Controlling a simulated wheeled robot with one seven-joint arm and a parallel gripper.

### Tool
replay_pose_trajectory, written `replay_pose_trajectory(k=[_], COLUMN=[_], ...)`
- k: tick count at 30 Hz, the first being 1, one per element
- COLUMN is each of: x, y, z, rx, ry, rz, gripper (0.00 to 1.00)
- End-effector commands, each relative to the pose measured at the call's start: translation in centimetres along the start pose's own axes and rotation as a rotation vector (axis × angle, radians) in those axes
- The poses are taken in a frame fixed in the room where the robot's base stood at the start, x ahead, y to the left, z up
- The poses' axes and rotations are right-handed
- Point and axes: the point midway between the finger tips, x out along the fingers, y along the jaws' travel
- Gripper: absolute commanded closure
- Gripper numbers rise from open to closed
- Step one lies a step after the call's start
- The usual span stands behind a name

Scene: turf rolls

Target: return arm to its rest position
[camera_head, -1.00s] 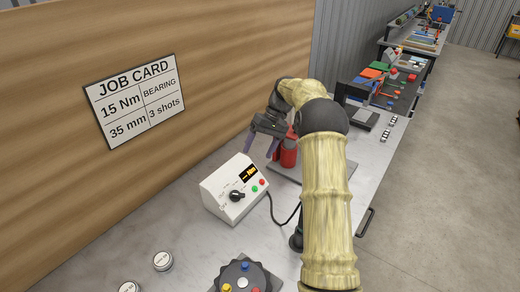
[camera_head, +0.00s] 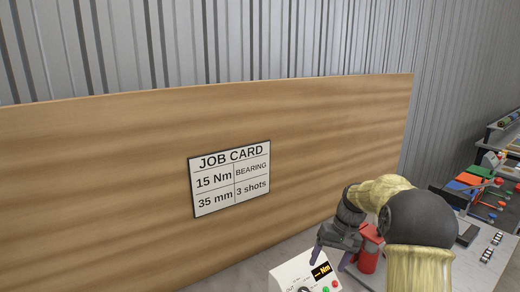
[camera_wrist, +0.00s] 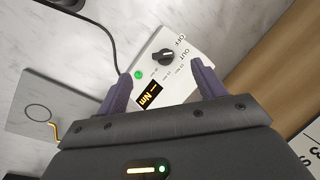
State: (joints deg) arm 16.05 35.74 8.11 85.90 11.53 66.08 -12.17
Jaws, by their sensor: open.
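My gripper (camera_head: 337,258) is open and empty, raised above the bench at the lower right of the head view. In the wrist view my gripper's two purple-grey fingers (camera_wrist: 162,90) stand apart, with the white control box (camera_wrist: 190,62) beyond them. The box has a black knob, a green button and a display reading "Nm". In the head view the control box (camera_head: 300,270) is cut by the bottom edge, left of my gripper. My arm, in a yellowish sleeve, bends down to the bottom edge and hides part of the bench.
A red cylinder (camera_head: 369,252) stands just right of my gripper. A wooden board (camera_head: 120,200) with a job card (camera_head: 230,178) stands behind the bench. A grey plate (camera_wrist: 40,105) and a black cable (camera_wrist: 85,20) show in the wrist view. Coloured parts (camera_head: 470,180) lie farther right.

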Motion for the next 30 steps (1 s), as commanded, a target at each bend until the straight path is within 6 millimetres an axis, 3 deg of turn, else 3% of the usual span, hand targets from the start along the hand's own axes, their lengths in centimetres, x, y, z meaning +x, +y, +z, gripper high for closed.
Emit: replay_pose_trajectory(k=[12,30], x=[1.5,4.5], y=[-2.1,-2.7], z=[8.3,21.9], rx=[-0.011,-0.069], ry=[0.112,0.297], rz=[0.164,0.273], gripper=[0.31,0.31])
